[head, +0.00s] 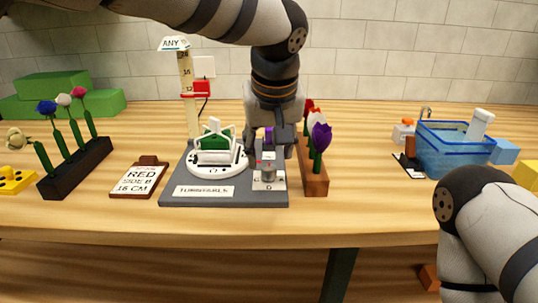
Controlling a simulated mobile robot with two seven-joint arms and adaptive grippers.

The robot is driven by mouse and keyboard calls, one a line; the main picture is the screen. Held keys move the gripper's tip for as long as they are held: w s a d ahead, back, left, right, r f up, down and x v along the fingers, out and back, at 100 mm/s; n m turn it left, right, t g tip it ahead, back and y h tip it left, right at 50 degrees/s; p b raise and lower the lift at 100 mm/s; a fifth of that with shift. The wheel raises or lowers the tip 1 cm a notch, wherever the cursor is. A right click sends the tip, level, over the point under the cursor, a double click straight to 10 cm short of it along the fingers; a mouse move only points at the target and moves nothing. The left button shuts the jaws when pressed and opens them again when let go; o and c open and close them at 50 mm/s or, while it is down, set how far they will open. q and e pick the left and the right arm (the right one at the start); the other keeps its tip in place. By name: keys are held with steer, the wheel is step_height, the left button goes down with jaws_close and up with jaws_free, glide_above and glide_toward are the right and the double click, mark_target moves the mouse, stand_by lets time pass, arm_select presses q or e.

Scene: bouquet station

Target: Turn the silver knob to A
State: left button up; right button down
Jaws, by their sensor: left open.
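The silver knob (268,169) stands on a small pale plate at the front right of a dark grey base labelled TURNTABLE (225,200). Letters on the plate around the knob are too small to read surely, so I cannot tell its setting. My left gripper (268,150) points down right above and behind the knob, its fingers open. I cannot tell whether the fingers touch the knob. The white turntable dial (217,168) with a white frame sits left of the knob. My right arm shows at the lower right, its gripper out of view.
A flower block (314,181) with red and purple tulips stands close right of the base. An order clipboard (140,179) lies to the left, near a dark flower rack (76,170). A blue basket (455,150) stands at the right.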

mark_target(269, 167)
arm_select(q)
steer(key=x, duration=0.5)
steer(key=shift+c, duration=0.6)
jaws_close()
